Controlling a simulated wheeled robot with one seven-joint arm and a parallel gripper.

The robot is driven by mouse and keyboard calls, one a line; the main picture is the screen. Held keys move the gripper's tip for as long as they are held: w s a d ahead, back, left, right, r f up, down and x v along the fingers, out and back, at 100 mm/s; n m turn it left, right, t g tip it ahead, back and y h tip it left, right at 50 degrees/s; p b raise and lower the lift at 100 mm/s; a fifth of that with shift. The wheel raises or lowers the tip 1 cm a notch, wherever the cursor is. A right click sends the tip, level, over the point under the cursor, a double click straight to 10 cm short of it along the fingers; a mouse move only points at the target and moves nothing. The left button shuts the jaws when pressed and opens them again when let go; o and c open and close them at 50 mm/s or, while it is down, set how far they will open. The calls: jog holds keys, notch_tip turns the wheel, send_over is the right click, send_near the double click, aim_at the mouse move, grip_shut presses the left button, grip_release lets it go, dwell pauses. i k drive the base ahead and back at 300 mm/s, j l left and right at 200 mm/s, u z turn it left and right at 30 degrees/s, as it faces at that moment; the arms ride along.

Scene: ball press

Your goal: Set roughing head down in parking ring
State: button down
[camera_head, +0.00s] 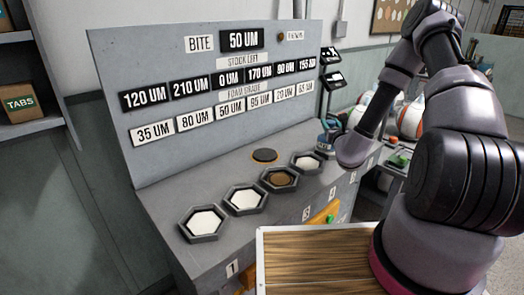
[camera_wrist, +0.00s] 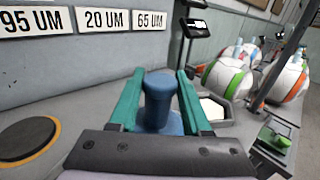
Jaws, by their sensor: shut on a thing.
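My gripper (camera_wrist: 160,88) has teal fingers shut on a blue round-topped head (camera_wrist: 162,100), which I take as the roughing head. It stands upright between the fingers; its lower end is hidden by the wrist. In the head view my gripper (camera_head: 328,138) is small and partly hidden behind my arm, over the back right of the bench. A dark disc with a thin orange ring around it, likely the parking ring (camera_head: 265,156), lies flat on the bench to the left of my gripper. It also shows at lower left in the wrist view (camera_wrist: 27,138).
Several hexagonal trays line the bench front: white-filled ones (camera_head: 204,222), (camera_head: 245,200), (camera_head: 307,162) and a brown-filled one (camera_head: 278,180). A label board (camera_head: 220,80) rises behind. Striped balls (camera_wrist: 228,76) are at right.

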aim_at(264, 153)
jog(key=i+l+u, duration=0.15)
jog(key=l+u, duration=0.15)
jog(key=i+l+u, duration=0.15)
jog(key=l+u, duration=0.2)
jog(key=l, duration=0.15)
jog(key=l+u, duration=0.3)
jog(key=i+l, duration=0.05)
jog(key=l, duration=0.05)
